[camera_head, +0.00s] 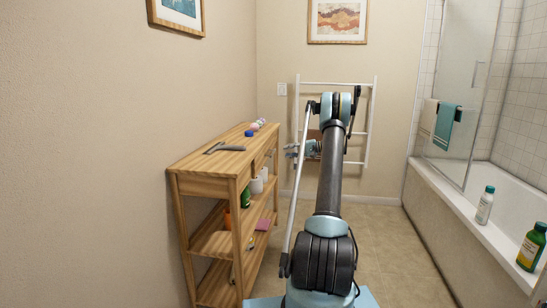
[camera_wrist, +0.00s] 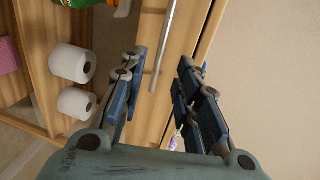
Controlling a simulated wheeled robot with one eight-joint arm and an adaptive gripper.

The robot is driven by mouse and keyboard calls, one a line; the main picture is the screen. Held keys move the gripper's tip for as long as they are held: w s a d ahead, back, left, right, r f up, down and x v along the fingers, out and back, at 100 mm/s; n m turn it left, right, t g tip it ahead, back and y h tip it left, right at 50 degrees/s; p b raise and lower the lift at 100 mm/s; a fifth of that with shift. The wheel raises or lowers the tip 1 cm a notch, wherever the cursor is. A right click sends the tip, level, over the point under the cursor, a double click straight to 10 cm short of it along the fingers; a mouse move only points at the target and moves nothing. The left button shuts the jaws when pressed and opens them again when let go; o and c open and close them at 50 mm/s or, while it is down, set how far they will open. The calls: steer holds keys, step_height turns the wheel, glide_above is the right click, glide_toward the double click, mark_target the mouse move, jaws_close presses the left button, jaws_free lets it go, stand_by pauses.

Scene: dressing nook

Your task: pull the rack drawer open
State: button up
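The wooden rack (camera_head: 213,163) stands against the left wall in the head view. Its drawer front (camera_wrist: 148,28) shows in the wrist view, with a long metal bar handle (camera_wrist: 167,42) across it. The drawer looks flush with the rack. My gripper (camera_wrist: 163,58) is open, with one finger on each side of the handle's line in the picture. Neither finger is visibly closed on the bar, and I cannot tell how deep the bar sits between them. In the head view my gripper (camera_head: 297,152) is beside the rack's front, partly hidden by my arm.
A grey hooked item (camera_head: 224,148) and small bottles (camera_head: 257,125) are on the rack top. White rolls (camera_wrist: 73,63) and a green item (camera_wrist: 80,3) sit on a shelf below. A white towel ladder (camera_head: 367,125) stands behind; a bathtub (camera_head: 455,205) is at right, with open floor between.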

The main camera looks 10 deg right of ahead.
mark_target(273, 153)
steer(key=x, duration=0.9)
steer(key=shift+w+a, duration=0.1)
steer(key=shift+a, duration=0.2)
jaws_close()
steer(key=shift+d, duration=0.15)
steer(key=shift+f, duration=0.1)
